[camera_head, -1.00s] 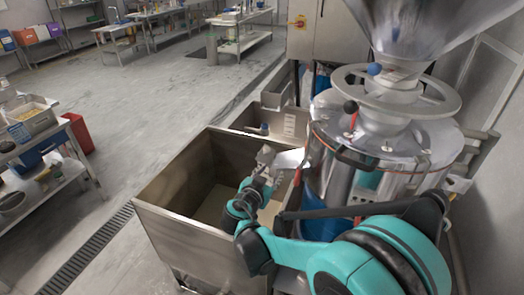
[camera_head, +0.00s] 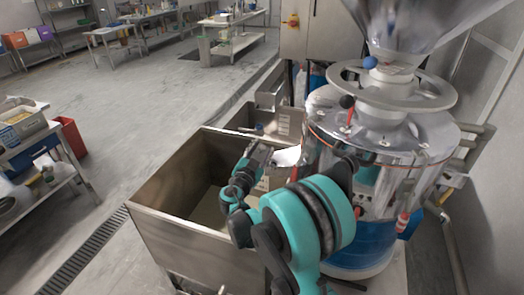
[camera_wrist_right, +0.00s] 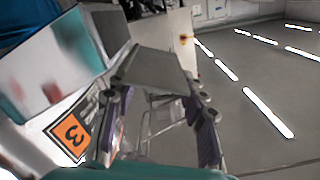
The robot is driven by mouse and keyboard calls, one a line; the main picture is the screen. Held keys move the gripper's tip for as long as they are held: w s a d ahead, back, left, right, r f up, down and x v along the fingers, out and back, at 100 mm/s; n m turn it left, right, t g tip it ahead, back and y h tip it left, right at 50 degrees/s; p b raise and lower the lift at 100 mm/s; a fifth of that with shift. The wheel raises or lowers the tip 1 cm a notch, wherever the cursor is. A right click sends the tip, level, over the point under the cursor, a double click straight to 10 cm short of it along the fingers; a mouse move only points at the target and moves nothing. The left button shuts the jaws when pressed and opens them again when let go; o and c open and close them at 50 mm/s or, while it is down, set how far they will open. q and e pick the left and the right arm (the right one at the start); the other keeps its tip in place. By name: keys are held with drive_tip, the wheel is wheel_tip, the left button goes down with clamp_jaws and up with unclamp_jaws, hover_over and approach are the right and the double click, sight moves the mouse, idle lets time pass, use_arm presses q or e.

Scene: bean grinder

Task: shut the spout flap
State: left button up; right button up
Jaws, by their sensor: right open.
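The bean grinder (camera_head: 375,150) stands at the right, with a shiny metal body over a blue lower part. A bright metal spout piece (camera_head: 286,156) juts from its left side, above the steel bin. My right gripper (camera_head: 258,150) is at the left of this piece, over the bin's far right corner. In the right wrist view my gripper (camera_wrist_right: 158,100) is open, its fingers spread apart. A grey plate (camera_wrist_right: 155,70), which looks like the flap, shows past the fingers. I cannot tell whether they touch it. My left gripper is not in view.
The open steel bin (camera_head: 185,235) stands under my right forearm, with a smaller steel container (camera_head: 280,122) behind it. The grinder's handwheel (camera_head: 430,97) and lever knobs are to the right. Worktables stand at the left and back.

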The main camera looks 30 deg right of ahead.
drive_tip(key=shift+w+d, duration=0.15)
drive_tip(key=shift+d, duration=0.05)
clamp_jaws()
